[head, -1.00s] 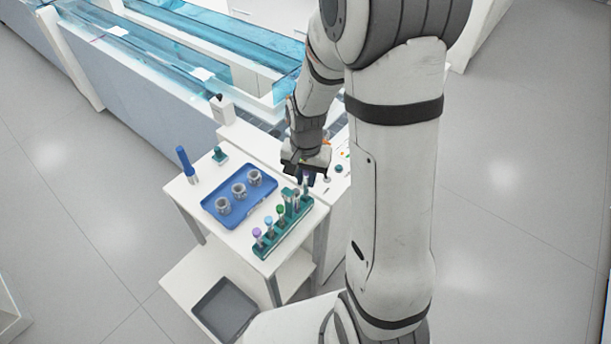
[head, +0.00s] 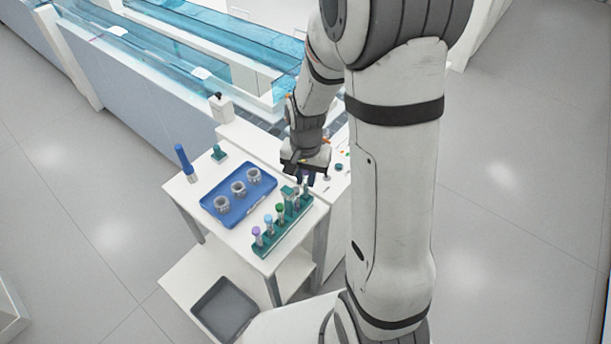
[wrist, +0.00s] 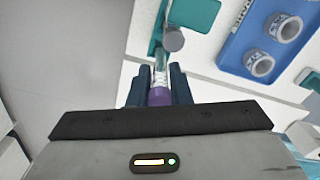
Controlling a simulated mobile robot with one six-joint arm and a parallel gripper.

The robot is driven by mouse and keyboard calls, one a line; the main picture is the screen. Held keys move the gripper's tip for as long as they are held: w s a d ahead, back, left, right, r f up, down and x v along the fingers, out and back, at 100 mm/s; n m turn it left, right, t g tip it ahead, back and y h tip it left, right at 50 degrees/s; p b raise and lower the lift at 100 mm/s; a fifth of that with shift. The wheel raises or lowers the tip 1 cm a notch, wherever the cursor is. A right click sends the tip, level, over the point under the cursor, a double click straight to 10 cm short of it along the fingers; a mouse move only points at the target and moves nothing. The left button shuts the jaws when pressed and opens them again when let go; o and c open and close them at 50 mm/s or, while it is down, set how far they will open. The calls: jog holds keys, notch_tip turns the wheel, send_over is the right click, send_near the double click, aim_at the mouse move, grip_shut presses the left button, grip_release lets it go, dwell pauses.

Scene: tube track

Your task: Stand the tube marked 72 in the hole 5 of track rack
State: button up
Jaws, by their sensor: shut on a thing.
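My gripper (head: 305,178) is over the back right corner of the cart, at the far end of the green rack (head: 268,246). In the wrist view my gripper (wrist: 158,92) is shut on a purple-capped tube (wrist: 160,74), whose clear body points toward the rack (wrist: 190,14). I cannot read a number on it, nor tell whether its lower end is in a hole. Several tubes with purple, blue and green caps stand in the rack in the head view. A grey round top (wrist: 174,39) lies just beyond the held tube in the wrist view.
A blue tray (head: 234,222) with three grey ring-shaped holders lies beside the rack. A blue pen-like tool (head: 183,158) and a small green stand (head: 219,153) are at the cart's back left. A grey bin (head: 224,308) is on the lower shelf.

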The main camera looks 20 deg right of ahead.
jog(key=shift+f, duration=0.25)
jog(key=shift+f+b, duration=0.35)
jog(key=shift+b, duration=0.2)
jog(key=shift+f, duration=0.25)
jog(key=shift+f+b, duration=0.35)
jog(key=shift+b, duration=0.15)
jog(key=o, duration=0.8)
